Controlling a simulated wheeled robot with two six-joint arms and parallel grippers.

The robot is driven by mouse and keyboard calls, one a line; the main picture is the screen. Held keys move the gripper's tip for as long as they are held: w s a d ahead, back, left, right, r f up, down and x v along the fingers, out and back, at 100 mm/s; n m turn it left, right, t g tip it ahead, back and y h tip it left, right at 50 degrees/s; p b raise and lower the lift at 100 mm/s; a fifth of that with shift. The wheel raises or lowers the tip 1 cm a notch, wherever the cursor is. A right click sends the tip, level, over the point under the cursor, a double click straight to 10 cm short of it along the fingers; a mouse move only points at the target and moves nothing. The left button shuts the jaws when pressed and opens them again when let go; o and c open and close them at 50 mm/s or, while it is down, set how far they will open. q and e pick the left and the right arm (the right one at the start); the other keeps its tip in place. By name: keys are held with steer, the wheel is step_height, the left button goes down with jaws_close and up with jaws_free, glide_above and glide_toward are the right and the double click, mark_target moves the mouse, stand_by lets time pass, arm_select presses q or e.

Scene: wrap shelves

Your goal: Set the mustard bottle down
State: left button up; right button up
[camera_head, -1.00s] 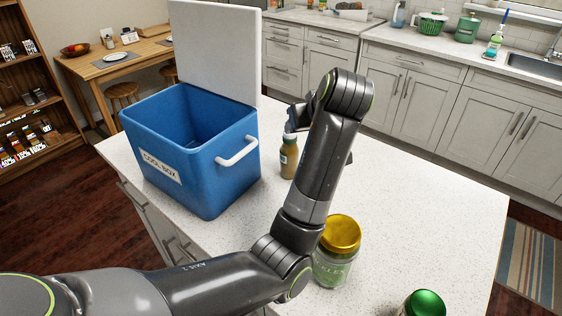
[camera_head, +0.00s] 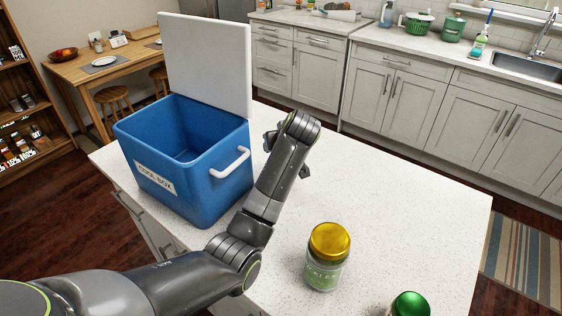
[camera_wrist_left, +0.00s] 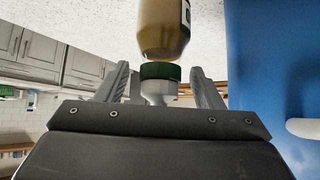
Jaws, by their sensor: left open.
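The mustard bottle (camera_wrist_left: 163,35) shows in the left wrist view, a tan bottle with a dark green cap and a pale nozzle. Its far end is cut off by the top edge, so I cannot tell whether it touches the counter. My left gripper (camera_wrist_left: 160,88) is open, with one finger on each side of the nozzle and gaps between. In the head view my left gripper (camera_head: 287,152) is over the counter, right of the blue cool box (camera_head: 212,188); my arm hides the bottle there. My right gripper is not in view.
The cool box stands open on the white counter (camera_head: 400,200), its pale lid (camera_head: 205,60) raised. A jar with a gold lid (camera_head: 327,258) and a green-lidded item (camera_head: 409,305) stand near the front. The counter's right and back parts are clear.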

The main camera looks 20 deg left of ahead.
arm_select(q)
steer(key=shift+x, duration=0.85)
steer(key=shift+d, duration=0.1)
jaws_close()
